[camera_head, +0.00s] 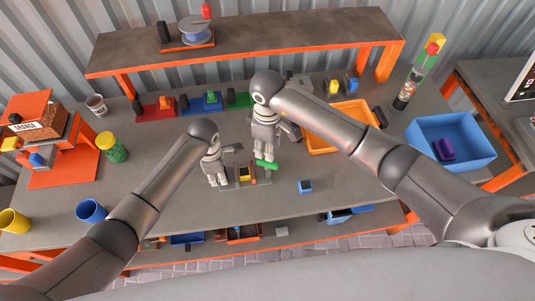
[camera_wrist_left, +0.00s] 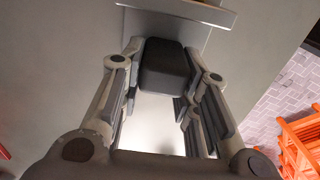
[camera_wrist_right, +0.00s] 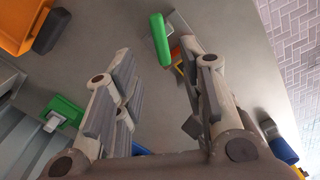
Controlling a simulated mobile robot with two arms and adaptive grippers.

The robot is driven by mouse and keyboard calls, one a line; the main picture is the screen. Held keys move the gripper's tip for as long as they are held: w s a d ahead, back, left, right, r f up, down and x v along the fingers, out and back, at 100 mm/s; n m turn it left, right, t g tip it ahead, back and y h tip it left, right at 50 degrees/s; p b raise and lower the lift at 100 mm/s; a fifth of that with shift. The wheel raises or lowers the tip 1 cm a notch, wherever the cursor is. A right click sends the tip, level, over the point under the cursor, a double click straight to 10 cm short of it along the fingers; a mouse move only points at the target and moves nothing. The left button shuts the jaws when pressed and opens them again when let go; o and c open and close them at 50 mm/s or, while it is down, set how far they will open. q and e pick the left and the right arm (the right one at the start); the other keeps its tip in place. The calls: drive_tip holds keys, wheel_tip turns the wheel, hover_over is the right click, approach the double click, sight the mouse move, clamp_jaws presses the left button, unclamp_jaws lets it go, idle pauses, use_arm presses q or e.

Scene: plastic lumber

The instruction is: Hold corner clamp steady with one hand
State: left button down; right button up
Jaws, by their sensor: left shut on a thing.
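What looks like the corner clamp (camera_head: 232,184), a low grey fixture with a dark block and a yellow piece (camera_head: 244,174) on it, lies near the front middle of the bench. My left gripper (camera_head: 218,182) is shut on the dark block (camera_wrist_left: 168,66) at the fixture's left end; the block fills the gap between the fingers in the left wrist view. My right gripper (camera_head: 264,153) points down above the fixture's back right side, fingers apart. A green bar (camera_wrist_right: 160,40) lies in line with the gap between them, untouched as far as I can tell. The right fingers partly hide the fixture.
A small blue block (camera_head: 305,186) lies right of the fixture. An orange tray (camera_head: 318,148) and a blue bin (camera_head: 470,160) stand to the right. A green-yellow jar (camera_head: 113,149) and a blue cup (camera_head: 91,210) stand left. A raised shelf (camera_head: 240,45) spans the back.

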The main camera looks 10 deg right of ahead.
drive_tip(key=shift+r, duration=1.75)
use_arm(q)
drive_tip(key=c, duration=1)
unclamp_jaws()
wheel_tip(320, 180, up, 12)
drive_tip(key=shift+f, duration=0.15)
wheel_tip(320, 180, up, 7)
drive_tip(key=shift+f, duration=0.15)
use_arm(e)
drive_tip(key=shift+r, duration=0.2)
